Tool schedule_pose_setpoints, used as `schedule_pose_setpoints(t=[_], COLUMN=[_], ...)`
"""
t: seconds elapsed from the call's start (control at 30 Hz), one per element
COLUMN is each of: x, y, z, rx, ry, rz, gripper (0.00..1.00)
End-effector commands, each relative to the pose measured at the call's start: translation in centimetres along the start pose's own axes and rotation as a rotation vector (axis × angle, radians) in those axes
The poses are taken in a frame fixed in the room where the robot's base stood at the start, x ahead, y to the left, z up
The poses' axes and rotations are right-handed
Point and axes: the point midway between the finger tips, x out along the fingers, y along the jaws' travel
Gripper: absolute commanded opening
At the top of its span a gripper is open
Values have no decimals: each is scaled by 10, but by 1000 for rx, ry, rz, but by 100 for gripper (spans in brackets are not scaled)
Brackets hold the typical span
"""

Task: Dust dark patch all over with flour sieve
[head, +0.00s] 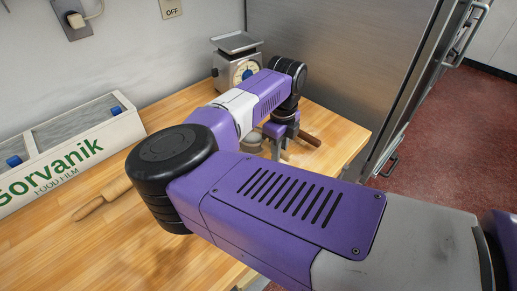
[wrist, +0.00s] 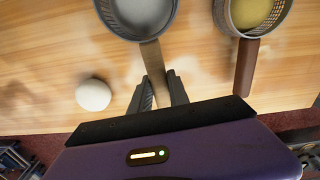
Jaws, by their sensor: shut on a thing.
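My gripper (wrist: 162,84) is shut on the pale wooden handle of a grey-rimmed sieve (wrist: 148,32) holding white flour. The sieve is cut off by the top of the wrist view. A second sieve (wrist: 236,20), with yellow contents and a dark brown handle, is to its right, apart from my gripper. In the head view my gripper (head: 279,132) is low over the far right of the worktop, mostly behind my arm.
A pale round ball (wrist: 93,95) lies left of my gripper on the wooden worktop (wrist: 40,60). A scale (head: 237,62) stands at the back. A rolling pin (head: 102,198) and a food film box (head: 70,150) are at left. A steel cabinet (head: 335,60) borders the worktop at right.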

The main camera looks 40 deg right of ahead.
Motion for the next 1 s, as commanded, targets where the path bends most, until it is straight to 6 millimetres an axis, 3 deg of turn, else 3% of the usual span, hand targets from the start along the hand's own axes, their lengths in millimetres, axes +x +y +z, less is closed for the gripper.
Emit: schedule_pose_setpoints(t=[1.0], x=[-48], y=[0], z=[0], rx=[0], ry=[0], rz=[0], gripper=[0])
